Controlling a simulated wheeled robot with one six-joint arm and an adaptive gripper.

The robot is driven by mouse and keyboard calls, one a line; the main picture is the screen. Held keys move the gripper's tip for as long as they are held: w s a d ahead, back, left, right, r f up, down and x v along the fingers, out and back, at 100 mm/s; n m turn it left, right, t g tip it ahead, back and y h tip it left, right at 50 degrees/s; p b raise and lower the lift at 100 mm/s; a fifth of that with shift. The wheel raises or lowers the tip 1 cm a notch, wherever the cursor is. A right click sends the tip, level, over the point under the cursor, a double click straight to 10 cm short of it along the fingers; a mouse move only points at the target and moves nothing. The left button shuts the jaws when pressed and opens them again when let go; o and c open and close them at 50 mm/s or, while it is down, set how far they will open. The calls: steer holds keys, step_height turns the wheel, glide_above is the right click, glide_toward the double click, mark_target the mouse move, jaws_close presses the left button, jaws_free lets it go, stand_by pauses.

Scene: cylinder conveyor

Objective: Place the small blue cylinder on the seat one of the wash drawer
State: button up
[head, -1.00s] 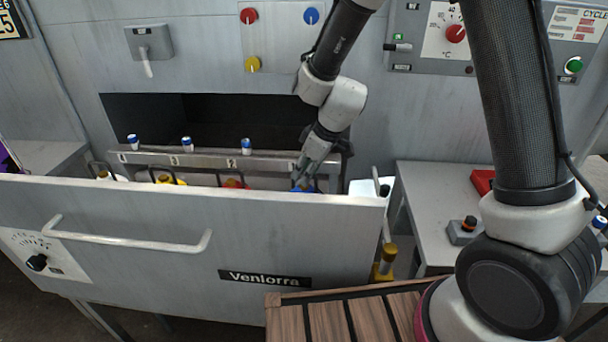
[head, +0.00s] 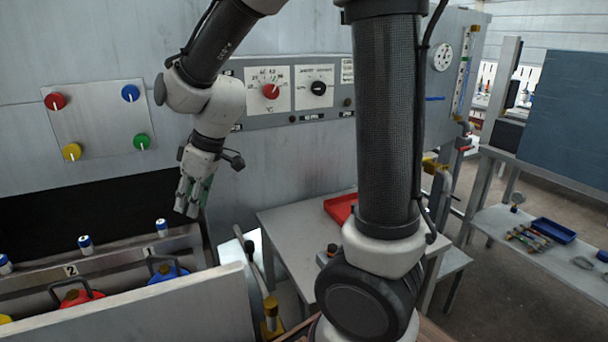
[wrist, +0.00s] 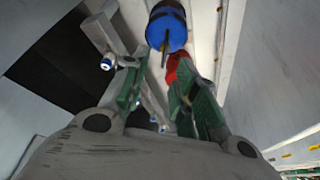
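A small white cylinder with a blue cap (head: 162,227) stands upright at the place labelled 1 on the rail of the open wash drawer (head: 200,302). My gripper (head: 188,208) is above and to the right of it in the head view, apart from it. In the wrist view my gripper (wrist: 158,78) has its two green fingers apart with nothing held between them. A small blue-capped cylinder (wrist: 107,63) shows left of the fingers there, clear of them.
Similar cylinders stand at seat 2 (head: 86,243) and further left (head: 5,265). Blue (head: 168,271) and red (head: 78,296) handled containers sit in the drawer. A side table (head: 290,222) with a red tray (head: 340,208) stands to the right.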

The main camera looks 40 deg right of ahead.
steer(key=s+d+r+m+h, duration=0.1)
steer(key=s+d+r+m, duration=0.2)
steer(key=s+d, duration=0.3)
steer(key=s+d+r+m+t+h, duration=0.1)
steer(key=s+d+r+m, duration=0.2)
steer(key=s+d, duration=0.4)
steer(key=s+d+r+m+h, duration=0.1)
steer(key=s+d+r+m, duration=0.2)
steer(key=s+d, duration=0.3)
steer(key=shift+s+d, duration=0.35)
steer(key=shift+d, duration=0.05)
